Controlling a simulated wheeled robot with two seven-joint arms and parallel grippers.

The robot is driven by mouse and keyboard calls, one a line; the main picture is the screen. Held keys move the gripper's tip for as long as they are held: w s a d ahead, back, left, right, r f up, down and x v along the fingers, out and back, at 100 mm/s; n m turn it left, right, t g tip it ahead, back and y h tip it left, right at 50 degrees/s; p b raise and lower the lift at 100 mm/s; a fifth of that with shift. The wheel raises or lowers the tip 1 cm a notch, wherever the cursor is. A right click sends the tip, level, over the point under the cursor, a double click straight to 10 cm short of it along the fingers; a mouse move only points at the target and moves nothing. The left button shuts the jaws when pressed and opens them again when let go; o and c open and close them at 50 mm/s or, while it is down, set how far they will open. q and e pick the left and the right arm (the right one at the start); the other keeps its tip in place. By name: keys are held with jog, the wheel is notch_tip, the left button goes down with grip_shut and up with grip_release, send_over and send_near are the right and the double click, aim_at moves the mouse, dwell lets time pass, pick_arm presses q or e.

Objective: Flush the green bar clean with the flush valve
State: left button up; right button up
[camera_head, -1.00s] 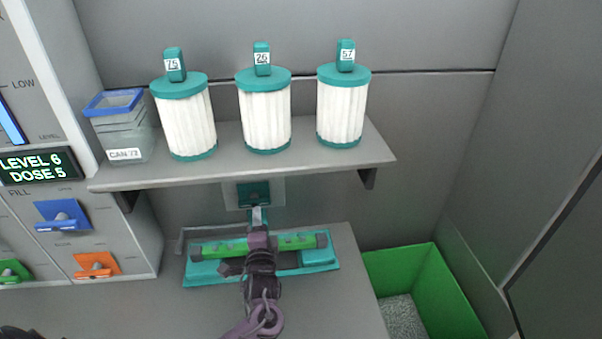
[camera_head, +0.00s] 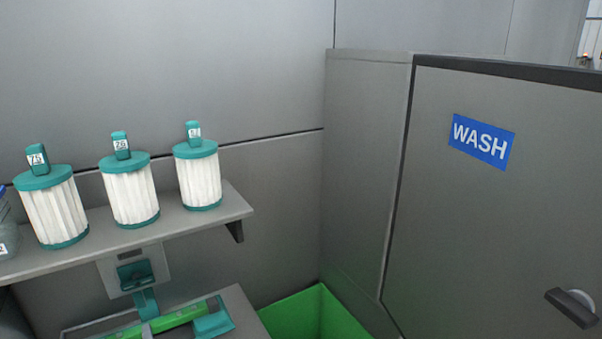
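The green bar (camera_head: 182,319) shows only in part at the bottom edge of the head view. It lies on the bench under the shelf, with a teal piece (camera_head: 213,321) at its right end. A teal lever (camera_head: 135,272) sits on a grey wall plate above the bar, and a teal spout-like part (camera_head: 146,303) hangs below it; this looks like the flush valve. I cannot tell the lever's setting or whether the bar is clean. Neither of my grippers shows in this view.
Three white filter cartridges with teal caps (camera_head: 128,191) stand on the grey shelf (camera_head: 235,208). A clear container (camera_head: 4,232) is cut off at the left. A green bin (camera_head: 318,312) stands right of the bench. A grey door with a WASH sign (camera_head: 482,141) and dark handle (camera_head: 573,306) fills the right.

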pick_arm(q)
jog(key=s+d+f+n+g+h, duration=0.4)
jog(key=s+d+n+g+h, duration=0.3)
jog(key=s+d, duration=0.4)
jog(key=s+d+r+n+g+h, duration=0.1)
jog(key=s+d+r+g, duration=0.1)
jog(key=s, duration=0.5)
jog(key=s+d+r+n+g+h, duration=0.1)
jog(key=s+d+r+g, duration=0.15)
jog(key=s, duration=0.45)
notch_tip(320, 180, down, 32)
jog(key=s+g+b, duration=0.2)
jog(key=b, duration=0.1)
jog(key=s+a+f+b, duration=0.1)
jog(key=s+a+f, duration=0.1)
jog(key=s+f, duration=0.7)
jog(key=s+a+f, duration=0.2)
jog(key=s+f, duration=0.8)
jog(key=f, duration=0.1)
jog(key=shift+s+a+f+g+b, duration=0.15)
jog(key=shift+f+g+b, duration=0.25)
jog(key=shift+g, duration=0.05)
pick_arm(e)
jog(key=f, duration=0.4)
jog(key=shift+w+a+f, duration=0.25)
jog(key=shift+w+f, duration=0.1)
